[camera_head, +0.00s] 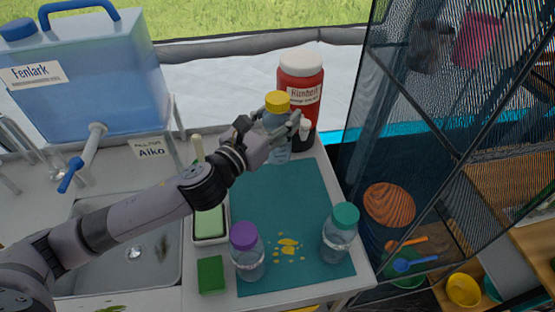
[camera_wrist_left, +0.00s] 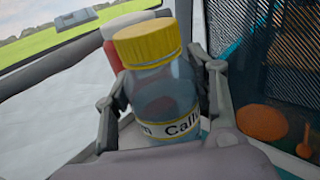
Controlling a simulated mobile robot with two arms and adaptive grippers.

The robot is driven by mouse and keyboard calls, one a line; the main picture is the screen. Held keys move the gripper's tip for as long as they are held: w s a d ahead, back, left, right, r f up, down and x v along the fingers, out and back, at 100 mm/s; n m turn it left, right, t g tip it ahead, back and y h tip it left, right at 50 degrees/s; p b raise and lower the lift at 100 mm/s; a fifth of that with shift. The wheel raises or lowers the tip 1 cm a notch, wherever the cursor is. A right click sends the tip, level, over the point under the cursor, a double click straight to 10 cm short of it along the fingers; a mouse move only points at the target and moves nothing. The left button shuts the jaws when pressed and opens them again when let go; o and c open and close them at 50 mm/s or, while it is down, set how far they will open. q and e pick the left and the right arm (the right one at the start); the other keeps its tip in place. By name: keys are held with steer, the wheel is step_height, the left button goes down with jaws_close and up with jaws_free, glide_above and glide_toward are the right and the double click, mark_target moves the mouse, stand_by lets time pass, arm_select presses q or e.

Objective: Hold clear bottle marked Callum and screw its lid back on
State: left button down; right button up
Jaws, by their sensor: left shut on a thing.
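The clear bottle marked Callum (camera_wrist_left: 165,88) fills the middle of the left wrist view, its label partly hidden low down. In the head view the same bottle (camera_head: 276,148) is at the far end of the teal mat. Its yellow lid (camera_head: 277,101) is on top of the neck; it also shows in the left wrist view (camera_wrist_left: 147,42). I cannot tell how tight the lid is. My left gripper (camera_head: 272,125) is shut on the bottle's body, one finger on each side. I cannot tell whether the bottle stands or is lifted. My right gripper is not in view.
A red bottle (camera_head: 299,82) stands right behind. On the teal mat (camera_head: 285,200) are a purple-lidded bottle (camera_head: 248,262) and a teal-lidded bottle (camera_head: 338,240). A sink (camera_head: 150,225) and blue water tank (camera_head: 95,90) are left; a mesh rack (camera_head: 430,130) is right.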

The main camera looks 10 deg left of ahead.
mark_target(271, 162)
arm_select(q)
step_height(271, 162, down, 7)
steer(key=shift+f+b, duration=0.1)
steer(key=shift+b, duration=0.5)
steer(key=shift+f+b, duration=0.6)
steer(key=shift+f, duration=1.55)
steer(key=shift+f, duration=0.15)
steer(key=c, duration=0.7)
jaws_free()
